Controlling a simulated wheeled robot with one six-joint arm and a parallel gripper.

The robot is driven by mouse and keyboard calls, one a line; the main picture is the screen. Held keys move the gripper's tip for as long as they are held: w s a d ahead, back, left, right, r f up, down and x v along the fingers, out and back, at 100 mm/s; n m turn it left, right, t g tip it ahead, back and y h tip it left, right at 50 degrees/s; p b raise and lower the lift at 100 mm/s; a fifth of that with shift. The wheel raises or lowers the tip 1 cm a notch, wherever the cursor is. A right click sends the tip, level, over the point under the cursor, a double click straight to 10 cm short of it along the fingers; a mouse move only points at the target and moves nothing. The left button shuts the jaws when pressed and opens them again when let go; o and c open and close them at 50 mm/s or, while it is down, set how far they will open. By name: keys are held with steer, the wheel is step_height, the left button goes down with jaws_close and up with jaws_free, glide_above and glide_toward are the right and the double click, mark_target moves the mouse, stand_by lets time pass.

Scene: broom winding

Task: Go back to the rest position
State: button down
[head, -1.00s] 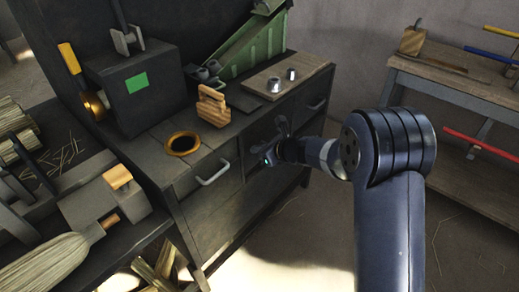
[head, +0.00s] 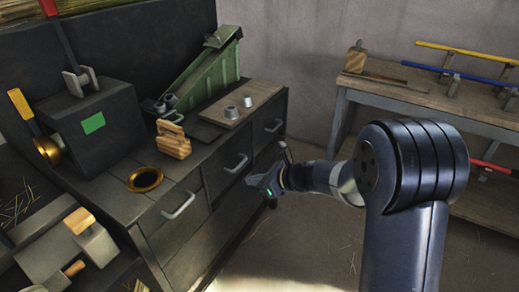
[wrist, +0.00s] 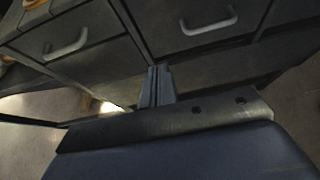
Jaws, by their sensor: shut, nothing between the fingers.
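My gripper (head: 273,186) is in front of the dark drawer cabinet (head: 205,237), at the height of its drawers and apart from it. In the wrist view its two fingers (wrist: 157,84) are together with nothing between them. The wrist view looks at drawer fronts with pale handles (wrist: 208,22), and the floor shows below. My arm comes in from the lower right of the head view. All drawers in view look closed.
On the cabinet top are a brass ring (head: 145,179), a wooden block (head: 173,139), a dark box with a green square (head: 93,123), a green sloped bin (head: 203,75) and a board with small metal cylinders (head: 240,108). A bench with colored rods (head: 385,97) stands right. Floor between is clear.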

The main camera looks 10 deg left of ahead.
stand_by(0.3)
steer(key=b, duration=0.1)
glide_toward(215, 178)
steer(key=x, duration=0.4)
steer(key=shift+f, duration=0.5)
steer(key=shift+w+a, duration=0.25)
steer(key=shift+a, duration=0.45)
